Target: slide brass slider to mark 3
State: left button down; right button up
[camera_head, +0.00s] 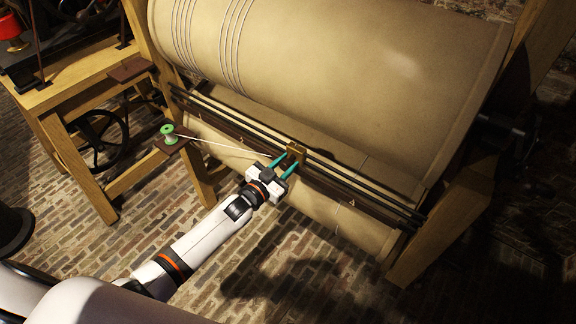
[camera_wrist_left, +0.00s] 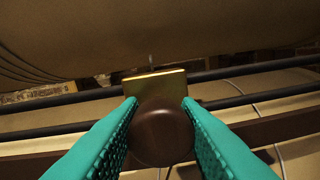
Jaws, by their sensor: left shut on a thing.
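The brass slider (camera_head: 296,151) sits on dark parallel rails (camera_head: 345,178) in front of a large tan drum (camera_head: 340,75). My left gripper (camera_head: 285,165) reaches up to it from below. In the left wrist view, the slider's brass plate (camera_wrist_left: 155,84) stands behind a round brown knob (camera_wrist_left: 161,136). The green fingers of my left gripper (camera_wrist_left: 160,130) are on either side of the knob and shut on it. I cannot make out any numbered marks along the rails. My right gripper is not in view.
A green spool (camera_head: 168,131) stands on a small wooden shelf at left, with a pale cord (camera_head: 215,145) running from it toward the slider. Several cord turns (camera_head: 232,45) wrap the drum's left part. A wooden frame post (camera_head: 450,215) bounds the rails at right.

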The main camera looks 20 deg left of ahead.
pick_arm(q)
jog(key=c, duration=1.1)
grip_release()
jog(key=shift+o, duration=0.2)
jog(key=shift+s, duration=0.1)
jog(key=b+v, duration=0.1)
jog(key=v, duration=1.1)
jog(key=s+a+f+n+g+y, duration=0.1)
jog(key=s+f+g+y, duration=0.3)
jog(key=f, duration=0.6)
jog(key=s+a+f+n+g+h, duration=0.15)
jog(key=s+f, duration=0.35)
jog(key=f, duration=0.5)
jog(key=s+a+f+n+g+y, duration=0.1)
jog(key=s+a+f+g+y, duration=0.3)
jog(key=f, duration=0.6)
jog(key=s+d+f+g, duration=0.2)
jog(key=s+f, duration=0.2)
jog(key=s, duration=0.5)
jog(key=s+d+f+g, duration=0.2)
jog(key=s+f, duration=0.3)
jog(key=s, duration=0.4)
jog(key=s+d+f+g, duration=0.2)
jog(key=s+f, duration=0.2)
jog(key=s, duration=0.5)
jog(key=shift+s+f, duration=0.15)
jog(key=shift+s, duration=0.05)
